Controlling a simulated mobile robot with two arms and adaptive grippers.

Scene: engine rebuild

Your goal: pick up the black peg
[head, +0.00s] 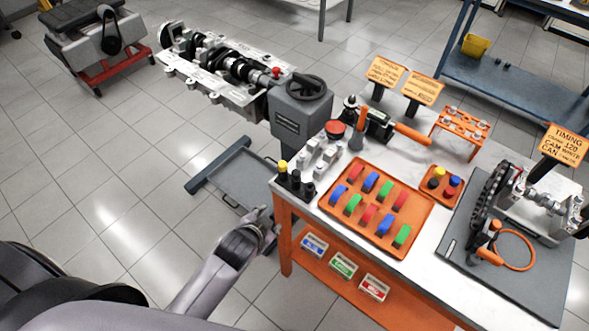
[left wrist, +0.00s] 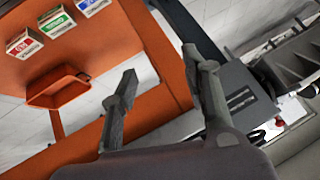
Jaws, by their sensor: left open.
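Several small dark pegs stand in a row at the left corner of the white-topped orange workbench (head: 395,262). One has a yellow top (head: 283,167), and beside it are black pegs (head: 308,190). My left gripper (head: 268,222) is open and empty, below and left of these pegs, off the bench's left side. In the left wrist view its two fingers (left wrist: 160,65) are spread apart before the bench's orange frame. No black peg is clear in that view. My right gripper is not in view.
An orange tray (head: 378,236) of coloured blocks and a small orange tray (head: 438,199) of coloured pegs lie on the bench. Labelled boxes (head: 343,264) sit on the lower shelf. A grey engine stand (head: 302,112) is behind the pegs. Open floor lies left.

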